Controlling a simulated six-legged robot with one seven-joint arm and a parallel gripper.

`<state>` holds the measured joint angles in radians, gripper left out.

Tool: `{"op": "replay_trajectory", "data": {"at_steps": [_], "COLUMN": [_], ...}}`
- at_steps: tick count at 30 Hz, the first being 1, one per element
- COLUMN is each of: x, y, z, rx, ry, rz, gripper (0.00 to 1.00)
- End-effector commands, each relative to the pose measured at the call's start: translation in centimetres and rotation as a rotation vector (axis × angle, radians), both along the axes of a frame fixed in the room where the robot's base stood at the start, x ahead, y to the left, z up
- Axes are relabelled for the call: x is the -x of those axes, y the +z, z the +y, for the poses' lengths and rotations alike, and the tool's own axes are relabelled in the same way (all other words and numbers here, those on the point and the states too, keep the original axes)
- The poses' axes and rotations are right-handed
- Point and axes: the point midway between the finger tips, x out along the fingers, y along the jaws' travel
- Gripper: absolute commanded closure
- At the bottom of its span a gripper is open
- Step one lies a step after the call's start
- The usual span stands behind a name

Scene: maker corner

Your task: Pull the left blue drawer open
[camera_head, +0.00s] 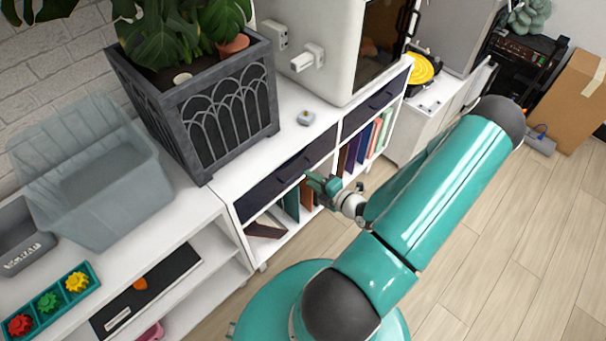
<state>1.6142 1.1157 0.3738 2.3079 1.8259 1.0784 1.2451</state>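The left blue drawer (262,192) is a dark navy front in the white cabinet, below the planter. It looks closed, with its front in line with the cabinet. A dark handle (291,170) runs along its front. My gripper (313,181) is in front of this drawer, close to the right end of the handle. My gripper is small and seen from above and behind. I cannot tell whether its fingers touch the handle or whether they are apart. The right blue drawer (362,115) is also closed, farther along the cabinet.
A dark planter (225,115) and a small grey object (306,118) stand on the cabinet top. A grey bin (105,205) stands at left. Wooden floor (490,250) is clear at right.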

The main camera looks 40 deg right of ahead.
Motion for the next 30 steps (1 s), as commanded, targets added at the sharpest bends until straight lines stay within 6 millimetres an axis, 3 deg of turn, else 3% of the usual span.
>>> {"op": "replay_trajectory", "data": {"at_steps": [3, 8, 18, 19, 24, 30], "x": [-2.2, -4.0, -4.5, -4.5, -4.5, -4.5], "y": [-0.5, -0.9, -1.0, -1.0, -1.0, -1.0], "z": [0.2, 0.1, 0.1, 0.1, 0.1, 0.1], "rx": [-0.001, 0.0, 0.001, 0.001, 0.001, 0.001], "ry": [0.002, 0.001, 0.0, 0.0, 0.0, 0.0], "rz": [-0.001, 0.0, 0.001, 0.001, 0.001, 0.001], "gripper": [0.69, 0.69, 0.69, 0.71, 1.0, 1.0]}}
